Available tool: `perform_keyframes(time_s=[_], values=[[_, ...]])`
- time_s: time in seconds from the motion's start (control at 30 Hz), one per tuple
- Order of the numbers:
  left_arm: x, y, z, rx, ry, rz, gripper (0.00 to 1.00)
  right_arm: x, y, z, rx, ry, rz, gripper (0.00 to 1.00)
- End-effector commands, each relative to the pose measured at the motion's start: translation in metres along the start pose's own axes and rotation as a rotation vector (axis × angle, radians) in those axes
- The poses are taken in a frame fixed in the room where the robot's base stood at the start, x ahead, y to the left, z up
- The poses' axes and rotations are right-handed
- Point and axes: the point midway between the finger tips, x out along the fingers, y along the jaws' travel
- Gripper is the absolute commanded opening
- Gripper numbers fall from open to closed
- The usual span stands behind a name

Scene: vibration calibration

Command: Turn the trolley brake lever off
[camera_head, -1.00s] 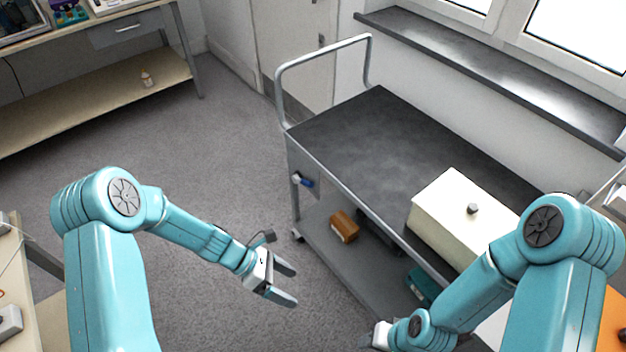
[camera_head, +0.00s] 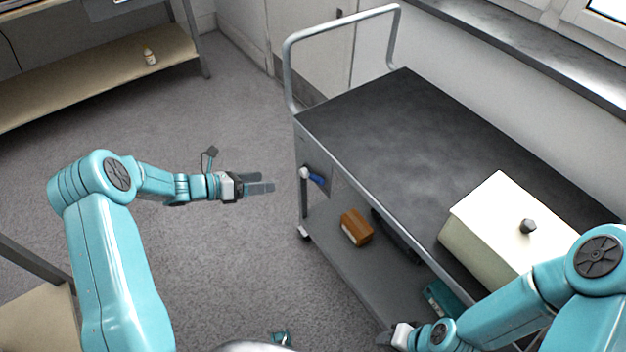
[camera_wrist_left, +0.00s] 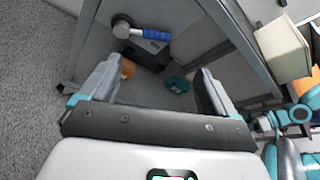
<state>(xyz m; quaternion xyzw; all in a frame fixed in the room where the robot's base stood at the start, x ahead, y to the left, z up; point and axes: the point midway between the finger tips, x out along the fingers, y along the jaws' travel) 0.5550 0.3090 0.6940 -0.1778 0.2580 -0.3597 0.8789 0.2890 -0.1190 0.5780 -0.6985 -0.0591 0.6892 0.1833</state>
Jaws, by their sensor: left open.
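The trolley (camera_head: 385,125) has a dark top and stands right of centre in the head view. Its brake lever (camera_head: 317,179), a blue handle on a round grey pivot, sits on the near end side below the top. The lever (camera_wrist_left: 152,34) also shows in the left wrist view, above and ahead of the fingers, its blue handle pointing right from the pivot. My left gripper (camera_head: 271,185) is open and empty, left of the lever and apart from it; its spread fingers show in the wrist view (camera_wrist_left: 158,70). My right gripper (camera_head: 392,337) is at the bottom edge; its jaws are unclear.
A cream box (camera_head: 490,222) with a dark knob stands on the trolley top. A brown block (camera_head: 356,228) and a teal item (camera_head: 440,298) lie on the lower shelf. A metal push handle (camera_head: 340,27) rises at the trolley's far end. Grey floor (camera_head: 235,110) is clear around my left gripper.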

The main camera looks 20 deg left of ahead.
Motion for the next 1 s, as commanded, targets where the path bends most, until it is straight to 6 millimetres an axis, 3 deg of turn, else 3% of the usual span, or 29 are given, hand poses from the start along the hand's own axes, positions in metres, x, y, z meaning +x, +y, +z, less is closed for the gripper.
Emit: perform_keyframes(time_s=[0.17,0.7,1.0], values=[[0.006,0.004,-0.007,-0.008,-0.003,0.009,0.9,0.004,0.001,0.0,0.0,0.0,0.0,0.43],[0.131,0.005,-0.005,-0.004,0.001,0.003,0.9,0.008,0.003,0.0,0.0,0.0,0.0,0.43],[0.163,0.006,-0.004,-0.005,0.0,0.006,0.9,0.01,0.004,0.0,0.0,0.0,0.0,0.43]])
